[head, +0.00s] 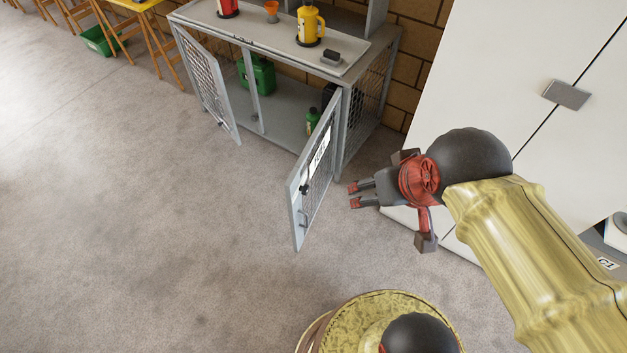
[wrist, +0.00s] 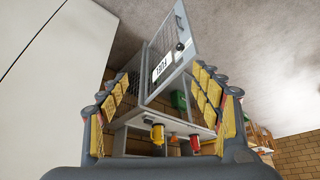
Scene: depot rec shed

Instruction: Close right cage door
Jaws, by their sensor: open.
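The right cage door (head: 318,170) is a grey-framed mesh door with a white label and a dark knob. It stands wide open, swung out from the grey cage cabinet (head: 343,130). In the wrist view the right door (wrist: 153,92) shows upside down between my fingers, beyond them. My gripper (head: 353,195) is open and empty, to the right of the door on its outer side, with its fingertips pointing toward it. I see a gap between the fingertips and the door. The left cage door (head: 205,85) is also open.
A green can (head: 258,75) and a green bottle (head: 312,122) stand inside the cabinet. A yellow jug (head: 309,25) stands on top. A tall white cabinet (head: 480,70) is right of the cage, close to my arm. The floor (head: 150,230) to the left is clear.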

